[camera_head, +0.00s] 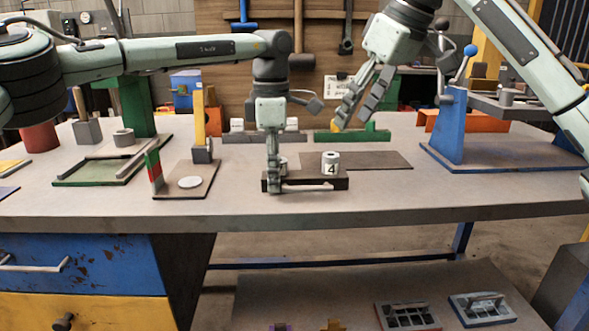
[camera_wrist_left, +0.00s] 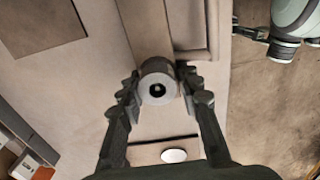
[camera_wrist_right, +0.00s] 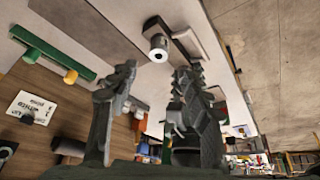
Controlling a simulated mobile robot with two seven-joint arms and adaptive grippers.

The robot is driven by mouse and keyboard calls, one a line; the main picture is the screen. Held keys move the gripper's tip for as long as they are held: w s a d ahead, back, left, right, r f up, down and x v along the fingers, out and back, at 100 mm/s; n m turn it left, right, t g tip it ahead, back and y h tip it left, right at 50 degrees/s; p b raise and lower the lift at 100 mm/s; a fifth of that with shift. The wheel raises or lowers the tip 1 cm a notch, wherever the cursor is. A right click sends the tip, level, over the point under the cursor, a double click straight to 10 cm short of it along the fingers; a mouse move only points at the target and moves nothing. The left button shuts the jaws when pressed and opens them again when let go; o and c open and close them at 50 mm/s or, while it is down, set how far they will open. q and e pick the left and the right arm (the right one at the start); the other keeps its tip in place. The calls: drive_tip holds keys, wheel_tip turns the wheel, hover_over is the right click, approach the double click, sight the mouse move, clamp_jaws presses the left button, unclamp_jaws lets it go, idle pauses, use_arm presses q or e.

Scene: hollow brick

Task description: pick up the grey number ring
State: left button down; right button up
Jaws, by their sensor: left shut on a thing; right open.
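A short ring marked 4 (camera_head: 330,163) stands on a dark brown bar-shaped stand (camera_head: 312,183) at the front middle of the table. A second number ring (camera_head: 283,163) shows at the stand's left end, mostly hidden behind my left gripper (camera_head: 273,188). In the left wrist view, the left gripper (camera_wrist_left: 160,98) is shut on a grey ring (camera_wrist_left: 155,68) with a round hole. My right gripper (camera_head: 357,105) is open and empty, raised above the back of the table. In the right wrist view, a ring (camera_wrist_right: 157,42) lies beyond the open right fingers (camera_wrist_right: 150,90); its number is unreadable.
A wooden plate with a pale disc (camera_head: 190,182) and a red-green post lies left of the stand. A dark flat mat (camera_head: 370,160) lies behind it. A green bracket (camera_head: 366,135) is at the back, and a blue stand (camera_head: 452,125) at the right. The front table strip is clear.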

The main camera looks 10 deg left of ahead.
sight(331, 157)
drive_tip(key=shift+m+h, duration=0.4)
drive_tip(key=shift+m, duration=0.1)
drive_tip(key=x, duration=1.1)
drive_tip(key=shift+w+a, duration=0.15)
drive_tip(key=shift+a, duration=0.3)
clamp_jaws()
